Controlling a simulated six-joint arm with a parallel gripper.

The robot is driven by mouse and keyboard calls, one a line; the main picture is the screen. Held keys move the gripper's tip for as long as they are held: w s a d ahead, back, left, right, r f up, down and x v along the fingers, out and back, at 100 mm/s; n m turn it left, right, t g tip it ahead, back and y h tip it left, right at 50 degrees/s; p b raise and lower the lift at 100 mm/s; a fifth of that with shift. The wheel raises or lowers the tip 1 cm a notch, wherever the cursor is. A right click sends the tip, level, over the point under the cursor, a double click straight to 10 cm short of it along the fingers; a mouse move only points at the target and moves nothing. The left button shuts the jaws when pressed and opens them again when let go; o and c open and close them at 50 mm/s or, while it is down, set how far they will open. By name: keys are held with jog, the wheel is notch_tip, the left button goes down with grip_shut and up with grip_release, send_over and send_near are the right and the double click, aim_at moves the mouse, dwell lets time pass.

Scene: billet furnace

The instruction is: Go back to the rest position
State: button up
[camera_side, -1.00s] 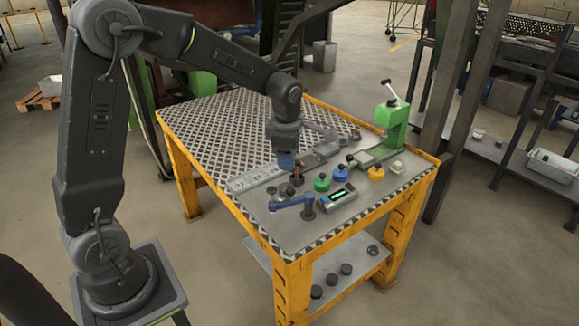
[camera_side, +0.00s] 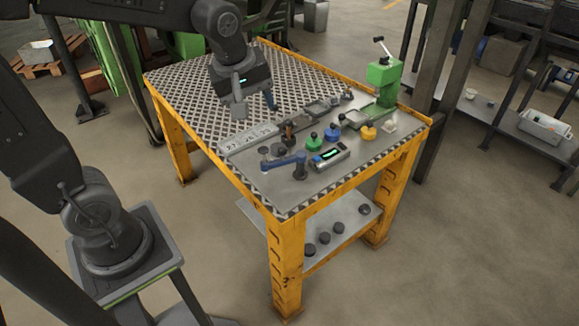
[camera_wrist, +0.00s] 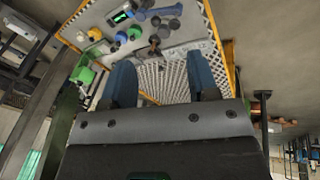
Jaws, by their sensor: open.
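My gripper (camera_side: 254,104) hangs above the left part of the workbench in the side view, over the patterned metal plate. In the wrist view its two blue fingers (camera_wrist: 162,85) stand wide apart with nothing between them. The yellow-framed workbench (camera_side: 279,235) stands below, and its tools show ahead of the fingers in the wrist view. A small dark holder with a brownish piece (camera_side: 288,134) stands on the bench, clear of my gripper.
A green press (camera_side: 383,78) stands at the bench's right back. Green, blue and yellow knobbed pieces (camera_side: 315,142), a display device (camera_side: 328,158) and a blue-handled tool (camera_side: 285,161) lie near the front. Numbered plates (camera_side: 248,138) lie left of these. The patterned plate (camera_side: 190,88) is bare.

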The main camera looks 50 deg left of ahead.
jog(key=s+d+r+m+t+h, duration=0.1)
jog(key=s+d+m+t, duration=0.1)
jog(key=s+m, duration=0.9)
jog(key=d+m, duration=0.1)
jog(key=m, duration=0.1)
jog(key=shift+s+d+m, duration=0.35)
jog(key=shift+d+m, duration=0.05)
